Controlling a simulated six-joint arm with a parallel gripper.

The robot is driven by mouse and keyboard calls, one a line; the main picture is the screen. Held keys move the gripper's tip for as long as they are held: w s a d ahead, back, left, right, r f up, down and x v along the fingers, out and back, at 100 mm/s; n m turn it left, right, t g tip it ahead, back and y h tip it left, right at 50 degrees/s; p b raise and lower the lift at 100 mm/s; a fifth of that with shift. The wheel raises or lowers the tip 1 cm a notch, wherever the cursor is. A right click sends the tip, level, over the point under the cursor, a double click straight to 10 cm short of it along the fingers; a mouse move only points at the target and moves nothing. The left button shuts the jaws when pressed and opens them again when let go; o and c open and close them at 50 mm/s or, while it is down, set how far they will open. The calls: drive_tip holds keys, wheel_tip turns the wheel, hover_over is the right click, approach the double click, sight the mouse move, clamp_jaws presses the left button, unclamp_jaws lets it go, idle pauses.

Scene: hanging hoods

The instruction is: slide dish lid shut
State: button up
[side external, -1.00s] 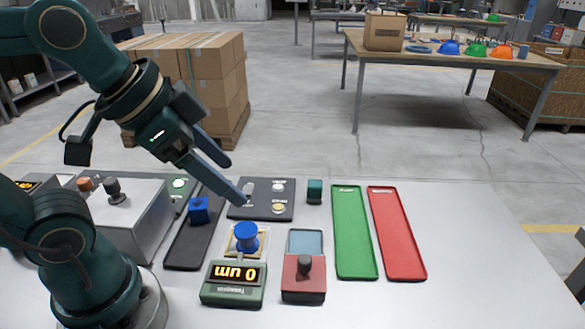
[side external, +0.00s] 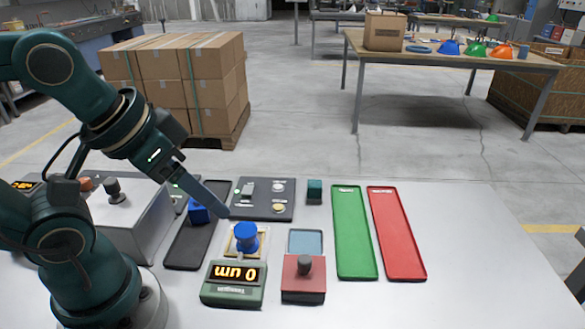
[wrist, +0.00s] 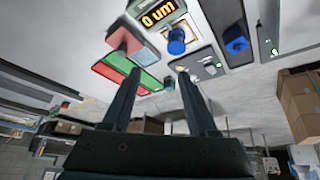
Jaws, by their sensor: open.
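The dish lid is a red slab (side external: 303,284) with a dark round knob, at the near side of a light-blue dish (side external: 306,241). The dish's far part shows uncovered. The red lid and its knob also show in the wrist view (wrist: 122,40), at the upper left. My gripper (side external: 228,205) hangs left of the dish and lid, over the area by the blue knob and black plate, apart from the lid. In the wrist view my gripper (wrist: 158,76) has its two fingers spread with nothing between them.
A green gauge (side external: 234,284) reading "0 um" and a blue knob (side external: 246,237) stand left of the lid. A green tray (side external: 354,232) and red tray (side external: 397,234) lie to its right. A black plate (side external: 262,210) with weights and a teal block (side external: 314,190) are behind. The right table end is clear.

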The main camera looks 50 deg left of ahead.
drive_tip(key=w+d+r+g, duration=0.1)
drive_tip(key=w+r, duration=0.1)
drive_tip(key=w, duration=0.2)
drive_tip(key=g, duration=0.5)
hover_over(305, 258)
drive_tip(key=shift+m, duration=0.3)
wheel_tip(305, 258, down, 9)
drive_tip(key=shift+r, duration=0.1)
drive_tip(key=shift+f, duration=2.65)
clamp_jaws()
drive_tip(key=shift+r, duration=0.1)
